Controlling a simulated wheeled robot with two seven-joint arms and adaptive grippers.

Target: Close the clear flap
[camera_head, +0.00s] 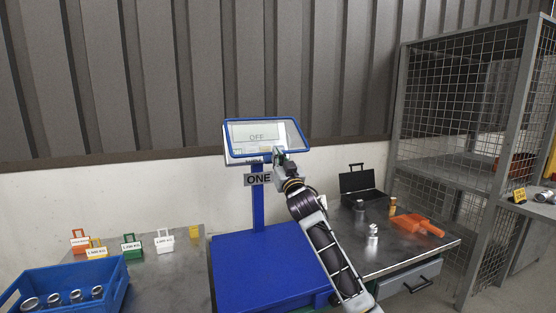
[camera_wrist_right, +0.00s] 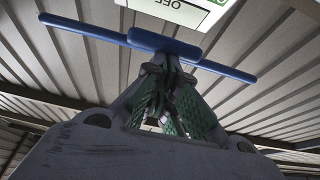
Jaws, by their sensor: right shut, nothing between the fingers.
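The clear flap (camera_head: 296,133) has a blue frame and stands at the top of the blue scale's post, with the display (camera_head: 252,133) reading OFF seen behind or within it. I cannot tell how far the flap stands from the display. My right gripper (camera_head: 279,152) is shut and empty at the flap's lower edge, right of its middle. In the right wrist view, the shut fingers (camera_wrist_right: 167,98) point at a blue bar with a thicker middle (camera_wrist_right: 163,43); contact is unclear. My left gripper is not in view.
A blue crate (camera_head: 62,285) with metal cylinders and several coloured labelled weights stand left. A black open case (camera_head: 362,187) and an orange tool (camera_head: 412,224) lie right.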

